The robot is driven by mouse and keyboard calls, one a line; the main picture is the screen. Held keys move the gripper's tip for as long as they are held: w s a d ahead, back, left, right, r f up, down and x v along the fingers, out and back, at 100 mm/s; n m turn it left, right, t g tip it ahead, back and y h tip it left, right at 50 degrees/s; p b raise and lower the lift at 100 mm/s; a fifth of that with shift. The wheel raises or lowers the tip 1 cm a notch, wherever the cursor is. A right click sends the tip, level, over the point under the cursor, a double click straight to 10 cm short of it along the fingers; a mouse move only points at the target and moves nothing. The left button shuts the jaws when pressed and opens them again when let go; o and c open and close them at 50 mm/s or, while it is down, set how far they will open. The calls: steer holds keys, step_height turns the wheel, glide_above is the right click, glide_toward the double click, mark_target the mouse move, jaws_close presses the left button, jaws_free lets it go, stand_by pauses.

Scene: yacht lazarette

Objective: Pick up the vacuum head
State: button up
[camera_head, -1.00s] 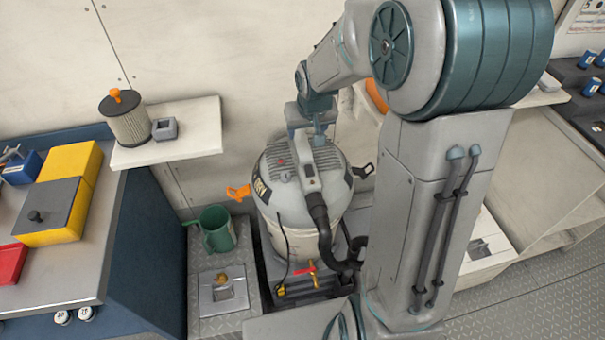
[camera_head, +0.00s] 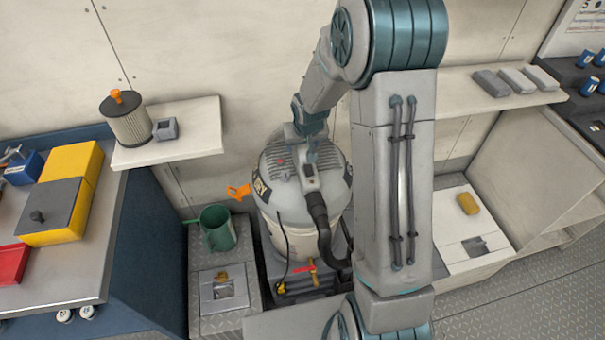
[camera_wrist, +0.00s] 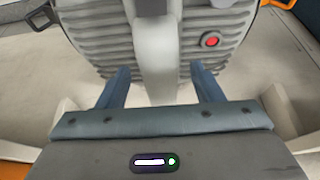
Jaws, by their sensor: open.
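The vacuum head (camera_head: 275,170) is the grey ribbed top with a red button, seated on the pale drum of the vacuum in the head view. Its ribs (camera_wrist: 100,38) fill the top of the wrist view, with a light grey handle bar (camera_wrist: 157,55) running down the middle. My gripper (camera_head: 310,152) is over the top of the head. In the wrist view my gripper (camera_wrist: 162,85) is open, one blue finger on each side of the handle bar. Whether the fingers touch the bar cannot be told.
A black hose (camera_head: 320,215) runs down the drum's front. A wall shelf (camera_head: 195,135) holds a filter. A yellow sponge (camera_head: 468,203) lies on the white locker at right.

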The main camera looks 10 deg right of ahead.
steer(key=c, duration=1)
steer(key=shift+w, duration=0.15)
jaws_close()
steer(key=shift+r, duration=0.15)
